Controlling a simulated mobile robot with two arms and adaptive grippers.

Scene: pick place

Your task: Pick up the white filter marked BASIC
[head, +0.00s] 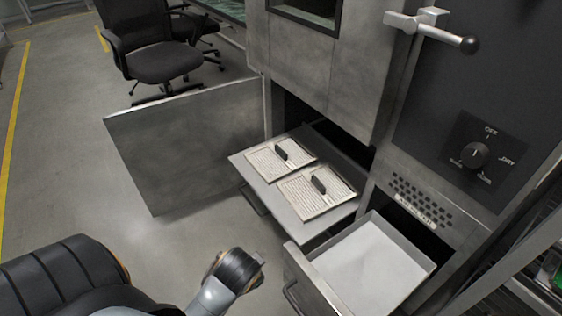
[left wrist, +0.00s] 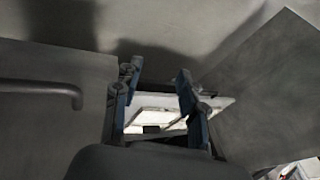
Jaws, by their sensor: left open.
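Two white filters lie side by side on a pulled-out shelf (head: 297,228) in the head view. One, the farther filter (head: 264,164), is at the left; the nearer filter (head: 308,201) is at the right. Each has a small black handle, and both carry print too small to read, so I cannot tell which is marked BASIC. My left gripper (left wrist: 157,76) is open in the left wrist view, with nothing clearly between its fingers. My right gripper is not in view.
An open door panel (head: 190,145) stands left of the shelf. An open empty drawer (head: 370,268) is at the right, in front of the cabinet. A bar handle (left wrist: 45,88) shows in the left wrist view. A black chair (head: 160,60) stands behind; floor is free at left.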

